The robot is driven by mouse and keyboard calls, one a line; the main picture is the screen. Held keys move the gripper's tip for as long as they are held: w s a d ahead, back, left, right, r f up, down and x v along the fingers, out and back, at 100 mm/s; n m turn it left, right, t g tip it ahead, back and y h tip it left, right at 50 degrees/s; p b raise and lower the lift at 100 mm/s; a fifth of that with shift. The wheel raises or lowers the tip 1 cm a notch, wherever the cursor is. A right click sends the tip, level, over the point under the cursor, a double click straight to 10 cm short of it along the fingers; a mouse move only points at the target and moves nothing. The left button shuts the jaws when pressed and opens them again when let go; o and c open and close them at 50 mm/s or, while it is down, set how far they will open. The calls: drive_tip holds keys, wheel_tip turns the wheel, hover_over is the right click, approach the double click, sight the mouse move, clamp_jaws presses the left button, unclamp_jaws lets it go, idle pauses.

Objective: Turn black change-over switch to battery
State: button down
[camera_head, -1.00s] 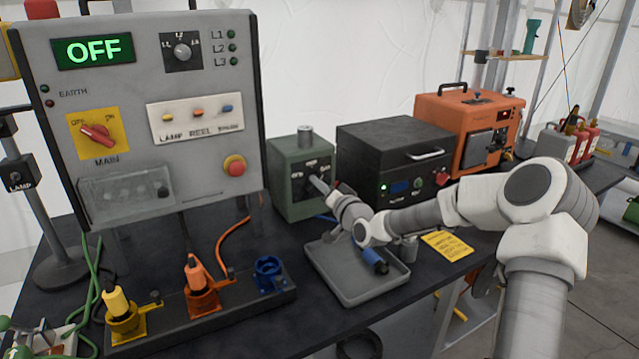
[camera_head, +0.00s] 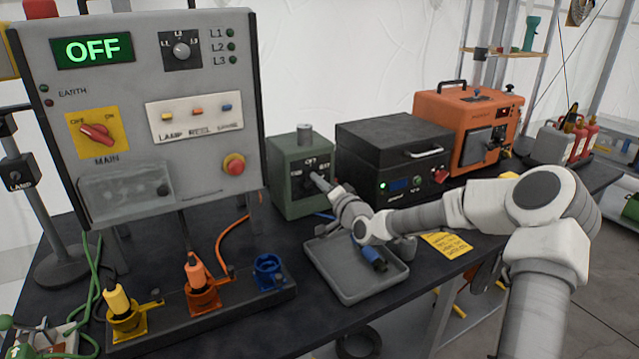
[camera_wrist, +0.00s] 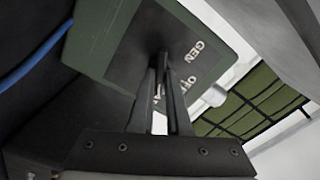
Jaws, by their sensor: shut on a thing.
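The change-over switch sits on the front of a green box (camera_head: 287,198) on the bench, left of the black case. Its black knob (camera_head: 307,180) is mostly covered by my gripper (camera_head: 316,179) in the head view. In the wrist view my gripper (camera_wrist: 162,68) has its two fingers closed together on the dark knob, in front of the green box (camera_wrist: 120,35). The lettering GEN and OFF shows beside the fingers on the dark label plate (camera_wrist: 205,68). I cannot tell which mark the knob points at.
A black case (camera_head: 393,150) and an orange generator (camera_head: 470,125) stand to the right. A grey tray (camera_head: 350,285) holding a blue connector (camera_head: 370,256) lies below my forearm. The grey panel (camera_head: 140,35) reads OFF and stands on the left.

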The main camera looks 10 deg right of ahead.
drive_tip(key=c, duration=0.9)
unclamp_jaws()
drive_tip(key=p+v, duration=0.2)
drive_tip(key=v, duration=1.5)
drive_tip(key=shift+s, duration=0.2)
